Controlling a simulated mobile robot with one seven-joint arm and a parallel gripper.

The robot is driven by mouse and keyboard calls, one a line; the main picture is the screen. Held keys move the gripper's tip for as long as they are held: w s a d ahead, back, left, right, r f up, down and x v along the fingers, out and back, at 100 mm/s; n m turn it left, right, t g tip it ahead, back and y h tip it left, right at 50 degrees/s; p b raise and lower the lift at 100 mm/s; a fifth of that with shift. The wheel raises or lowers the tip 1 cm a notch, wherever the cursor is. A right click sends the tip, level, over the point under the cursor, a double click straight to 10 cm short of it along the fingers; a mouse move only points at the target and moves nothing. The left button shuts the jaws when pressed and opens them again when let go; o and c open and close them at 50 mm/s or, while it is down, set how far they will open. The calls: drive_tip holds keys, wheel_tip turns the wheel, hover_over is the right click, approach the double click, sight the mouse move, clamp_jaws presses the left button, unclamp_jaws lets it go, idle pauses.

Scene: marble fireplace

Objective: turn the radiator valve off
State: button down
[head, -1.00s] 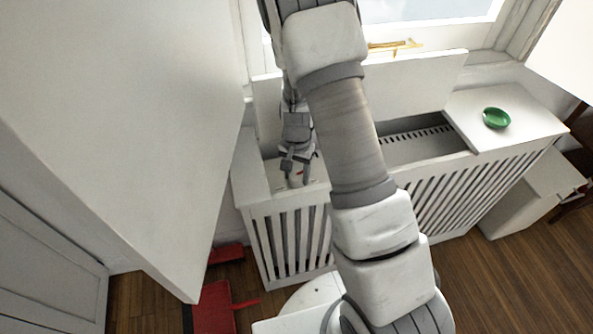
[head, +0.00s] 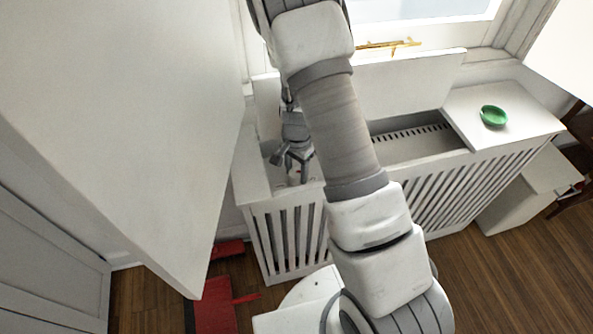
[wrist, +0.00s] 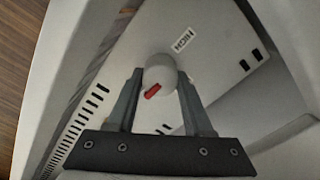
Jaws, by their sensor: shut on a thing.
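The radiator valve is a round white knob (wrist: 160,74) with a red mark, seen in the wrist view on a white panel with printed lettering that seems to read HIGH. The red mark lies on the knob's lower left, on the side away from the lettering. My gripper (wrist: 160,80) has one finger on each side of the knob and is shut on it. In the head view my gripper (head: 290,168) reaches down into the open left part of the white radiator cover (head: 258,215). The knob is hidden there.
A green bowl (head: 493,116) stands on the cover's right top. A raised white lid panel (head: 410,80) stands behind the opening by the window. A large white surface (head: 120,130) fills the left. Red items (head: 215,303) lie on the wooden floor.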

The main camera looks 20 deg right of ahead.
sight(297, 171)
drive_tip(key=shift+c, duration=1.5)
unclamp_jaws()
drive_tip(key=shift+r, duration=0.1)
wheel_tip(297, 171, up, 17)
drive_tip(key=p, duration=0.4)
drive_tip(key=shift+r+p, duration=0.15)
drive_tip(key=shift+p, duration=0.2)
